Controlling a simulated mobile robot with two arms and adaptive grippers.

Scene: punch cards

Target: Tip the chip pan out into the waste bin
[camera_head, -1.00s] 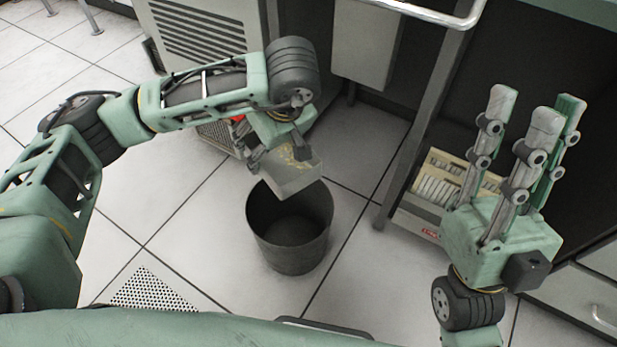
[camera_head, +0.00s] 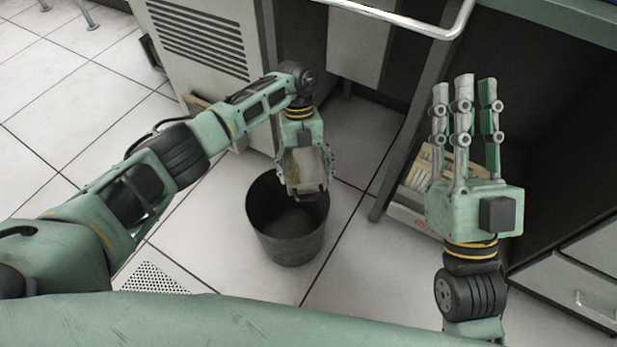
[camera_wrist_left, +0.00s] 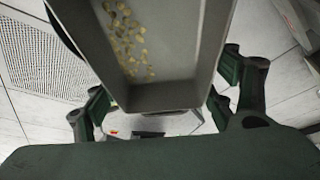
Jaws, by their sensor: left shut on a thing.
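The chip pan (camera_head: 304,168) is a small grey rectangular tray in my left gripper (camera_head: 303,180), above the far right part of the waste bin. The left wrist view looks into the pan (camera_wrist_left: 165,97), where several small yellowish chips (camera_wrist_left: 126,38) lie toward its left side. My left gripper's fingers flank the pan there, shut on it. The waste bin (camera_head: 287,246) is a dark, round, open-topped bin on the floor; the part of its inside that shows looks dark and empty. My right gripper (camera_head: 466,95) is raised at the right, its fingers apart and empty.
A grey vented cabinet (camera_head: 205,45) stands behind the left arm. A box of cards (camera_head: 420,178) sits on the floor behind my right gripper, beside a dark cabinet frame. A perforated floor panel (camera_head: 155,279) lies at the lower left. Tiled floor around the bin is clear.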

